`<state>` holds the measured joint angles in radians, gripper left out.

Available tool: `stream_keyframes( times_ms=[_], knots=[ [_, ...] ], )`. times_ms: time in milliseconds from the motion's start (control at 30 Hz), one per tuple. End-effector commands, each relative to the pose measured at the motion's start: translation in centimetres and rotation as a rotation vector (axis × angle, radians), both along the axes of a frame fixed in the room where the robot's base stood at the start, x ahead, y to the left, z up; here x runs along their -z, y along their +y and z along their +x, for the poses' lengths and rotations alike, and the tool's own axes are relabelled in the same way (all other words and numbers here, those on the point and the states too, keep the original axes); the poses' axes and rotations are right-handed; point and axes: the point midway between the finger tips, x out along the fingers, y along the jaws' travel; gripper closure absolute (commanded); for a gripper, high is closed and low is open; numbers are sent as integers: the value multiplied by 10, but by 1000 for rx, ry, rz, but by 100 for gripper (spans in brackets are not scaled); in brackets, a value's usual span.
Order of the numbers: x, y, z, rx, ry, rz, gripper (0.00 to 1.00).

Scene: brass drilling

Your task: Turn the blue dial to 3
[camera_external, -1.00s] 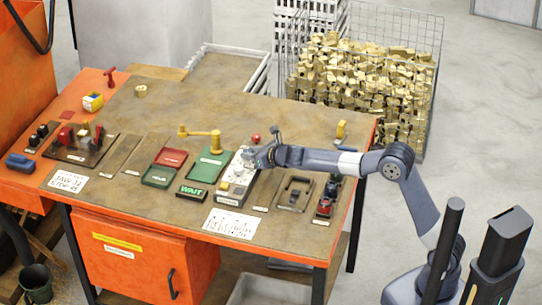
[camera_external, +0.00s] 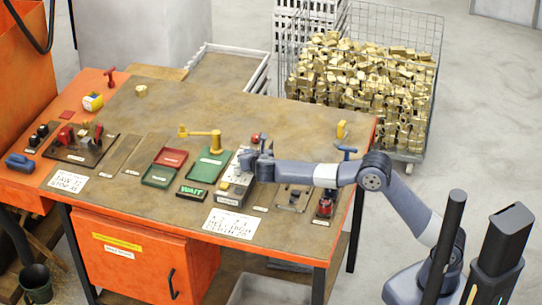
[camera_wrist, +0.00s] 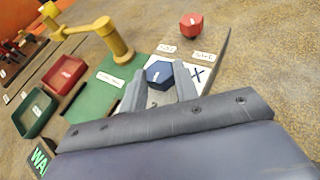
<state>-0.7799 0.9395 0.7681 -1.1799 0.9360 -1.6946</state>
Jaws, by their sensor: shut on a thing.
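The blue dial (camera_wrist: 160,74) is a six-sided knob with a pale mark on its top. It sits on a light grey panel (camera_external: 229,192) on the workbench. My gripper (camera_wrist: 159,79) has one finger on each side of the dial and is shut on it. In the external view my gripper (camera_external: 254,163) is low over the panel's far part and hides the dial. I cannot read a 3 or tell which number the dial points to.
A red knob (camera_wrist: 191,24) stands on the panel beyond the dial. A yellow lever (camera_wrist: 108,36) rises over the green plate (camera_wrist: 112,72) at left. Red and green trays (camera_external: 171,156) and a lit WAIT sign (camera_external: 192,192) are further left.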

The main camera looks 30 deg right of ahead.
Motion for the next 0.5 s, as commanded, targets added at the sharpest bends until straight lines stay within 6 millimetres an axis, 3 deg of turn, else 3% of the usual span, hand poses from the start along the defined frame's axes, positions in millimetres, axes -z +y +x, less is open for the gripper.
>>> stream_keyframes(
  times_ms=[500],
  knots=[
    [0, 3, -1, 101, -2, 0, 94]
  ],
)
